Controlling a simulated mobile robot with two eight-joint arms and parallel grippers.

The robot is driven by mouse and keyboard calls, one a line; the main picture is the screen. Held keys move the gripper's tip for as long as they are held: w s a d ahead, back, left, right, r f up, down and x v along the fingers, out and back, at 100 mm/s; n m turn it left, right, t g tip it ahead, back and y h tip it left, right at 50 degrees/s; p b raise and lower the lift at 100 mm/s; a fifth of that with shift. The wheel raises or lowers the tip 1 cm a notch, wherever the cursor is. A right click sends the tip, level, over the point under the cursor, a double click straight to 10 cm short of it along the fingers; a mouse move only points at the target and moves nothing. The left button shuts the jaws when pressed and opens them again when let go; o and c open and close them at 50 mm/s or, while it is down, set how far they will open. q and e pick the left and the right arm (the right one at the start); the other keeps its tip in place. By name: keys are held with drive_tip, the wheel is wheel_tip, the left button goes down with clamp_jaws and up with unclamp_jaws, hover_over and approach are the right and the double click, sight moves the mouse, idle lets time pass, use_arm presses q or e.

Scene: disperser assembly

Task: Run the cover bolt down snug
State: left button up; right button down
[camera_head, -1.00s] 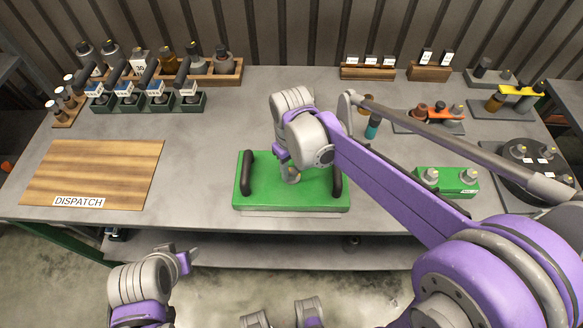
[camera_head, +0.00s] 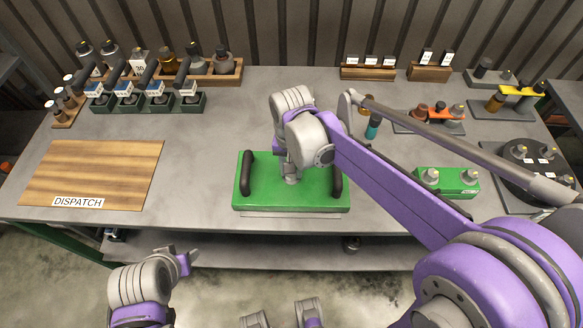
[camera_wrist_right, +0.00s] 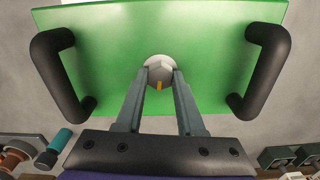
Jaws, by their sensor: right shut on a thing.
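The green cover (camera_head: 261,185) is a flat plate with two black handles, lying on the table's front middle. The cover bolt (camera_wrist_right: 159,69), a grey hex head with an orange mark, sits at the plate's middle in the right wrist view. My right gripper (camera_wrist_right: 160,80) is over the plate, its two fingers shut on the bolt head from both sides. It also shows in the head view (camera_head: 291,178), where the wrist hides most of the bolt. How far the bolt is in cannot be told. My left gripper (camera_head: 187,262) is in front of the table, empty, its fingers too small to judge.
A wooden DISPATCH board (camera_head: 95,170) lies at the left. Racks of bottles (camera_head: 215,72) stand at the back left. A small green block (camera_head: 446,182) and a dark round tray (camera_head: 535,165) are on the right. The table between board and cover is clear.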

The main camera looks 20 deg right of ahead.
drive_tip(key=shift+m, duration=0.3)
drive_tip(key=c, duration=0.5)
unclamp_jaws()
wheel_tip(320, 180, up, 11)
drive_tip(key=shift+f+p, duration=0.1)
drive_tip(key=shift+p, duration=0.3)
idle(0.3)
